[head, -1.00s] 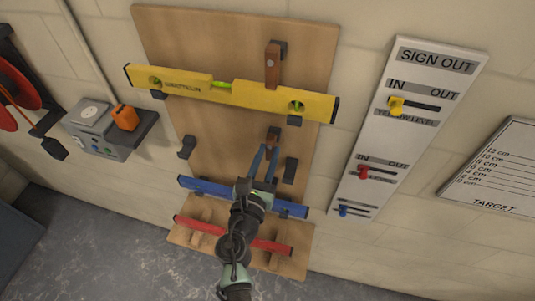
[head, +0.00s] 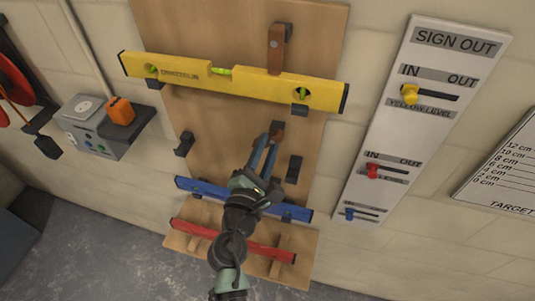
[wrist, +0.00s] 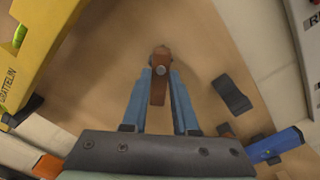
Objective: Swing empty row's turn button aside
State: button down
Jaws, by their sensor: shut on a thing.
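The empty row's turn button (head: 278,129) is a small brown wooden piece on the plywood board, between the yellow and blue levels. It also shows in the wrist view (wrist: 159,90), with a round pivot head near its upper part. My gripper (head: 271,143) reaches up to it from below. In the wrist view its two blue fingers (wrist: 161,78) stand on either side of the button, shut on it. In the head view the fingers partly hide the button. The empty row's dark brackets (head: 184,144) and (head: 293,169) hold no level.
The yellow level (head: 190,72) hangs above, under another brown turn button (head: 277,50). The blue level (head: 200,188) and red level (head: 200,231) hang below, partly behind my arm. A sign-out board (head: 400,135) is at the right, a grey box (head: 95,128) at the left.

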jog(key=m+b, duration=0.3)
jog(key=m, duration=0.2)
jog(key=shift+a+b, duration=0.1)
jog(key=shift+b, duration=0.2)
jog(key=shift+r+m+b, duration=0.25)
jog(key=shift+m+b, duration=0.7)
jog(key=shift+m, duration=0.75)
jog(key=shift+r, duration=0.1)
jog(key=c, duration=0.7)
grip_release()
jog(key=b+v, duration=0.3)
jog(key=v, duration=1)
jog(key=shift+b, duration=0.4)
